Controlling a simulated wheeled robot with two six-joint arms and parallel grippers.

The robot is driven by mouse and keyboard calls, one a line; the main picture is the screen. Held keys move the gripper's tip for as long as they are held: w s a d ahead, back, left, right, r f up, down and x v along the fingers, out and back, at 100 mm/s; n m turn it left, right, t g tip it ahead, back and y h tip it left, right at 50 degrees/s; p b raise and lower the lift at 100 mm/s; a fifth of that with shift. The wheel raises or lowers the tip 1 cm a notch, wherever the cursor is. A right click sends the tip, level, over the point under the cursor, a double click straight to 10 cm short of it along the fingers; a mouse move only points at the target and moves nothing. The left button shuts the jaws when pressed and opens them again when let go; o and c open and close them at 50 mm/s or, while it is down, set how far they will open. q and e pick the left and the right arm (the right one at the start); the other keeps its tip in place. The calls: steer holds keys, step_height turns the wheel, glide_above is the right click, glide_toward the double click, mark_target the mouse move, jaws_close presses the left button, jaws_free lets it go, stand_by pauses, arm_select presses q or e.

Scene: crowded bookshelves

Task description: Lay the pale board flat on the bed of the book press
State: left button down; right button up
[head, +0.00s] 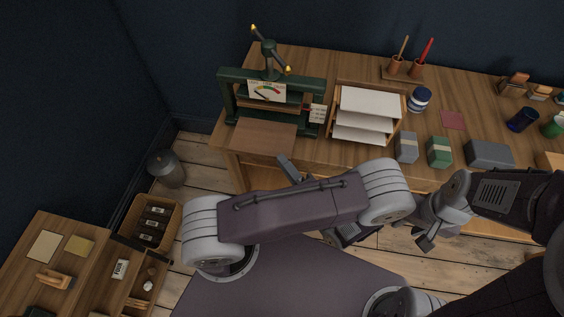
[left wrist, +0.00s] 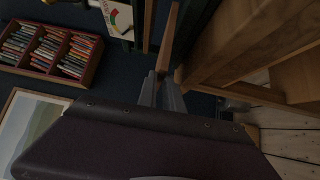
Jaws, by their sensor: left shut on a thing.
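The book press (head: 228,97) is a dark green frame with a spindle and a handle with brass-coloured ends, at the back left of the desk. The board (head: 263,134), light brown here, lies roughly level in front of the press, at the desk's front edge. My left gripper (head: 284,160) is shut on its near edge. In the left wrist view the fingers (left wrist: 161,90) point at the board (left wrist: 170,42), seen nearly edge-on. I cannot tell whether the board touches the bed. My right gripper (head: 426,240) hangs low at the right; its jaw opening is unclear.
A wooden tray rack (head: 337,110) with papers stands just right of the press. A label card (head: 318,113) and a dial card (head: 267,90) are at the press. Grey and green boxes (head: 439,152) line the desk front. My left arm hides part of the desk's front.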

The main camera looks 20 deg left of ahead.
mark_target(290, 140)
arm_select(q)
steer(key=w+a, duration=0.1)
steer(key=w, duration=0.2)
steer(key=w+b, duration=0.1)
steer(key=w, duration=0.2)
steer(key=w+a+f+b, duration=0.1)
steer(key=w, duration=0.2)
steer(key=shift+w+a, duration=0.3)
steer(key=shift+w, duration=0.05)
steer(key=shift+f, duration=0.15)
stand_by(0.6)
steer(key=c, duration=1.4)
jaws_free()
steer(key=shift+c, duration=0.2)
steer(key=shift+o, duration=0.2)
steer(key=shift+d, duration=0.1)
steer(key=v, duration=0.6)
